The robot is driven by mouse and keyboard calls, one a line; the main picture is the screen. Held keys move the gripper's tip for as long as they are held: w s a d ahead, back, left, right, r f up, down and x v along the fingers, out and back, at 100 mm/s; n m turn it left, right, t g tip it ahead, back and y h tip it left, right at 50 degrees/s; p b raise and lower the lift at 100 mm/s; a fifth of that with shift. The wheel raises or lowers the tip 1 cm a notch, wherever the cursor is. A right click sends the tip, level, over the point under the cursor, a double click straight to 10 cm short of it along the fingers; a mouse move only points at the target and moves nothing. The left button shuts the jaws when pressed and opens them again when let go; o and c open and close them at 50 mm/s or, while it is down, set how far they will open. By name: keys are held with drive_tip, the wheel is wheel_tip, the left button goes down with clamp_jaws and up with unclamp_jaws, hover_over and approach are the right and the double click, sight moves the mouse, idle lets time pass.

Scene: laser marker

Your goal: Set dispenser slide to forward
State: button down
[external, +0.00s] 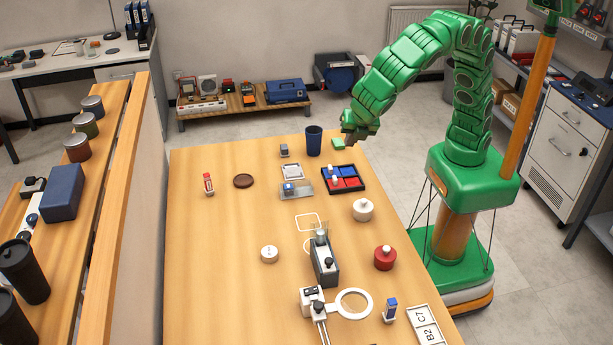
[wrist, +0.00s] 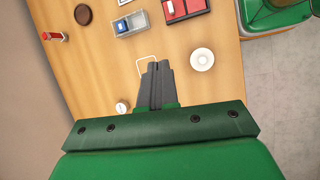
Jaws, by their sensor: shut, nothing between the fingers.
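Which part is the dispenser slide is not certain. A grey tray (external: 297,195) with a small blue block (external: 289,187) on it stands mid-table and may be the dispenser; both also show in the wrist view, the tray (wrist: 131,29) at the top. My gripper (external: 350,137) is shut and empty, above the table's far right part, apart from both. Its fingers (wrist: 157,82) point down over the table in the wrist view.
Near the tray are a dark box with red and blue compartments (external: 343,181), a blue cup (external: 314,141) and a white lidded pot (external: 363,210). A red pot (external: 385,258) and a ring magnifier (external: 354,305) stand nearer the front. The table's left side is mostly clear.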

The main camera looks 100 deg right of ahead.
drive_tip(key=w+a+f+n+t, duration=0.1)
drive_tip(key=w+a+f+n, duration=0.15)
drive_tip(key=a, duration=0.65)
drive_tip(key=w+a+f+n+t, duration=0.1)
drive_tip(key=w+a+n, duration=0.2)
drive_tip(key=a, duration=0.6)
drive_tip(key=s+a+f+n+t, duration=0.1)
drive_tip(key=a+f+n, duration=0.1)
drive_tip(key=a, duration=0.6)
drive_tip(key=s+a+f+n+t, duration=0.1)
drive_tip(key=s+a+f+n, duration=0.1)
drive_tip(key=a, duration=0.6)
drive_tip(key=shift+s+a+f+n+h, duration=0.3)
drive_tip(key=shift+a+f+n, duration=0.15)
drive_tip(key=shift+f, duration=0.45)
drive_tip(key=shift+w+d+f, duration=0.1)
drive_tip(key=shift+d+f, duration=0.05)
approach(333, 263)
wheel_tip(333, 263, down, 5)
drive_tip(key=shift+w+d, duration=1.3)
drive_tip(key=shift+w+d, duration=0.1)
